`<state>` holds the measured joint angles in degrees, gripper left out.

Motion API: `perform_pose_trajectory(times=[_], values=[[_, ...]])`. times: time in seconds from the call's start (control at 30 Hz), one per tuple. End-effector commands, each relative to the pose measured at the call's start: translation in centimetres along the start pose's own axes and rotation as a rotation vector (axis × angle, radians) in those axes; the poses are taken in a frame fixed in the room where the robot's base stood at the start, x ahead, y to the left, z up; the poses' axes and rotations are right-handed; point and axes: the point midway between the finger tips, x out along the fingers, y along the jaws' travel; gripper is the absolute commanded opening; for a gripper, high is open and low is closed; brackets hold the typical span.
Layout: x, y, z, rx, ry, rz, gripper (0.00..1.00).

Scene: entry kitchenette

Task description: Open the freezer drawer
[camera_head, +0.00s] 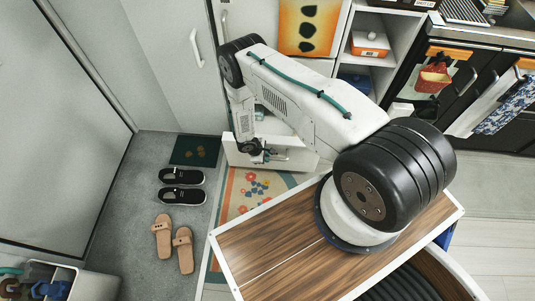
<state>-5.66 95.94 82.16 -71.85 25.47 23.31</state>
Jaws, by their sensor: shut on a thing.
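The white freezer drawer (301,164) juts out low at the centre, in front of the white fridge body (262,18). Its front panel stands away from the body, and part of its inside shows behind the panel. My gripper (264,154) is at the drawer front, pointing down, and is shut on the drawer handle. The handle is small here and mostly hidden by the fingers. My arm hides much of the fridge front and part of the drawer's inside.
A patterned rug (240,199) lies under and before the drawer. Black shoes (181,195), tan sandals (162,237) and a dark green mat (195,151) lie on the grey floor to the left. White shelves (385,62) and a dark oven unit (460,75) stand right.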

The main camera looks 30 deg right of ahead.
Motion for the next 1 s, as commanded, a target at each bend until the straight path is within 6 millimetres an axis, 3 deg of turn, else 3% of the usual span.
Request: perform_pose_trajectory(times=[0.37, 0.4, 0.47, 0.5, 0.8, 1.0], values=[[0.0, -0.3, 0.1, -0.001, -0.006, 0.0, 0.0], [0.0, -0.3, 0.1, -0.001, -0.006, 0.0, 0.19], [0.0, -0.3, 0.1, -0.001, -0.006, 0.0, 0.36], [0.0, -0.2, 0.1, -0.001, -0.005, 0.0, 0.38], [-0.3, -0.1, 0.0, 0.0, -0.003, 0.0, 0.38], [-3.2, -0.1, 0.0, 0.0, -0.002, 0.001, 0.38]])
